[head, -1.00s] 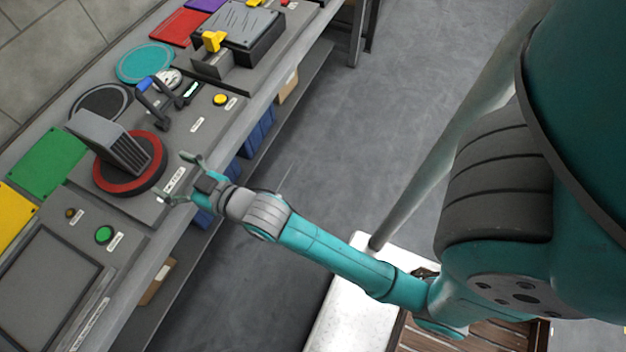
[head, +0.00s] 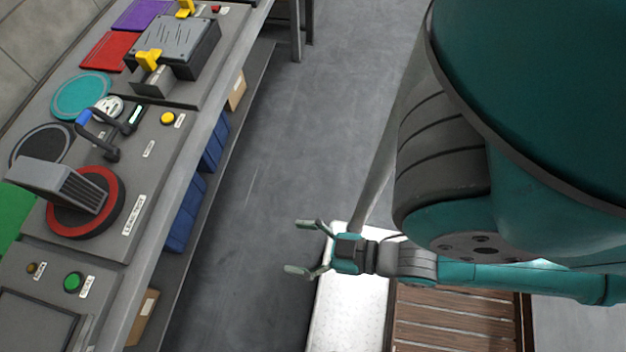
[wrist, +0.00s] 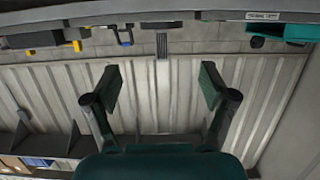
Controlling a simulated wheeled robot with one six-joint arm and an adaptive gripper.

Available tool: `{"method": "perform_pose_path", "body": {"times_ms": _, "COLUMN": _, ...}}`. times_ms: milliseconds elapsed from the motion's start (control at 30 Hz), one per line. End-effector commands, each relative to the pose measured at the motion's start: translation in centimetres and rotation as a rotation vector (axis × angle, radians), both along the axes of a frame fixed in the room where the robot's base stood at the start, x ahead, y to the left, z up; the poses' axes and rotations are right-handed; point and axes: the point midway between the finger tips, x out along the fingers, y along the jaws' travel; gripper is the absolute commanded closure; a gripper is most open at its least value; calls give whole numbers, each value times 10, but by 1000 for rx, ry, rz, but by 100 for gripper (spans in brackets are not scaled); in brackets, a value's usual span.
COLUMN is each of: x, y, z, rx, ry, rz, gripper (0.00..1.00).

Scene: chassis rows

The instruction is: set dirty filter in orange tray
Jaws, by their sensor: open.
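The filter, a grey block with a ribbed face (head: 62,186), rests tilted on a round red-rimmed base (head: 112,208) on the bench at left in the head view. I cannot tell whether it is dirty. A small grey ribbed piece, perhaps the same block, shows at the top of the wrist view (wrist: 162,46). My gripper (head: 306,247) is open and empty, out over the floor to the right of the bench and well apart from the filter. In the wrist view its open fingers (wrist: 158,88) have nothing between them. I see no orange tray.
The grey bench (head: 170,215) holds a blue-handled clamp (head: 98,130), a teal round mat (head: 82,95), a red mat (head: 110,50) and a black box with yellow latches (head: 180,45). Blue bins (head: 185,215) sit below. Floor between bench and gripper is clear.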

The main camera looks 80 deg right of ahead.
Motion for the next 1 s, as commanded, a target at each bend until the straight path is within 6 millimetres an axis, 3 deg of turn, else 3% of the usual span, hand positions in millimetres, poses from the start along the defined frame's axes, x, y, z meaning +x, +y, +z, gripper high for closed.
{"method": "perform_pose_path", "body": {"times_ms": 100, "x": -20, "y": 0, "z": 7, "rx": 0, "ry": 17, "rz": -1, "gripper": 17}}
{"method": "perform_pose_path", "body": {"times_ms": 200, "x": -28, "y": 0, "z": 11, "rx": 0, "ry": 22, "rz": -1, "gripper": 12}}
{"method": "perform_pose_path", "body": {"times_ms": 567, "x": -28, "y": 0, "z": 11, "rx": 1, "ry": 20, "rz": -1, "gripper": 12}}
{"method": "perform_pose_path", "body": {"times_ms": 767, "x": 4, "y": 0, "z": 2, "rx": 0, "ry": -8, "rz": 1, "gripper": 12}}
{"method": "perform_pose_path", "body": {"times_ms": 1000, "x": 73, "y": 1, "z": -11, "rx": 0, "ry": -55, "rz": 3, "gripper": 12}}
